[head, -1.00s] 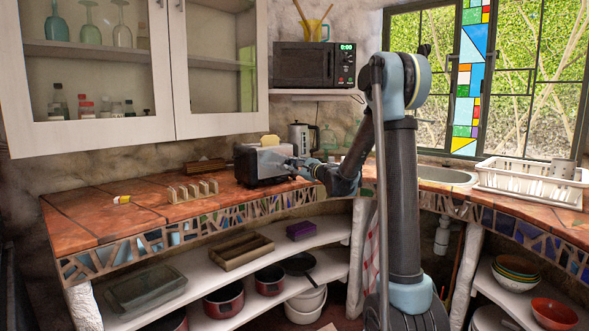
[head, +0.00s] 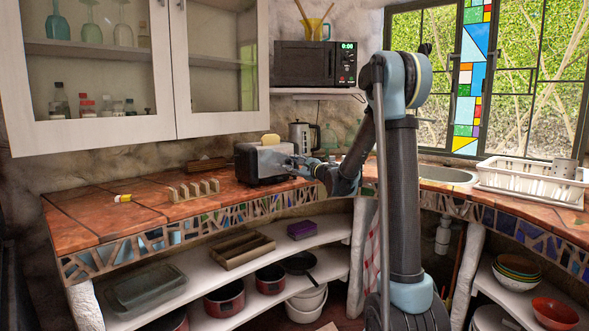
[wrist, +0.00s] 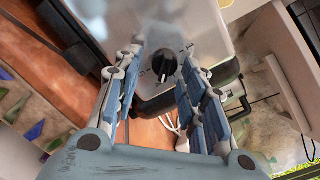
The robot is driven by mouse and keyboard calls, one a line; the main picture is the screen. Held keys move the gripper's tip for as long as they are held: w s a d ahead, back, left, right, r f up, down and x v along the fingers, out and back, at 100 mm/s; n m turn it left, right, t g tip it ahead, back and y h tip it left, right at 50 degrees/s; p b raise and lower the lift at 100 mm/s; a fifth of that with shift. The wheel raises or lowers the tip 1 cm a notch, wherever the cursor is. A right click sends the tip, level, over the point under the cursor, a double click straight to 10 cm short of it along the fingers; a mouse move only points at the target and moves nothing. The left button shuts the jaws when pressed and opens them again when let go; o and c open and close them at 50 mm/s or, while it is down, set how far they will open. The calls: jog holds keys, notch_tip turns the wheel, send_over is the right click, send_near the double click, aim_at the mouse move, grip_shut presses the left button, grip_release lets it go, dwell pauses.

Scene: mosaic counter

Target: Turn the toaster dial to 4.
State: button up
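The toaster (head: 262,163) is silver and black and stands on the tiled counter, with a slice of bread (head: 270,140) showing at its top. Its black round dial (wrist: 163,66) shows on the silver end face in the wrist view. Small dark marks surround the dial, too small to read, so I cannot tell its setting. My gripper (wrist: 159,58) is open, with one finger on each side of the dial and a visible gap to each. In the head view my gripper (head: 293,163) is at the toaster's right end, and the dial is hidden there.
A steel kettle (head: 301,136) stands behind the toaster. A toast rack (head: 193,189) and a small yellow-capped item (head: 123,198) lie to the left. A black microwave (head: 302,64) sits on a shelf above. The sink (head: 447,176) and dish rack (head: 530,181) are to the right.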

jog(key=shift+d, duration=0.1)
jog(key=v, duration=1.1)
jog(key=shift+s+d, duration=0.25)
jog(key=shift+d, duration=0.05)
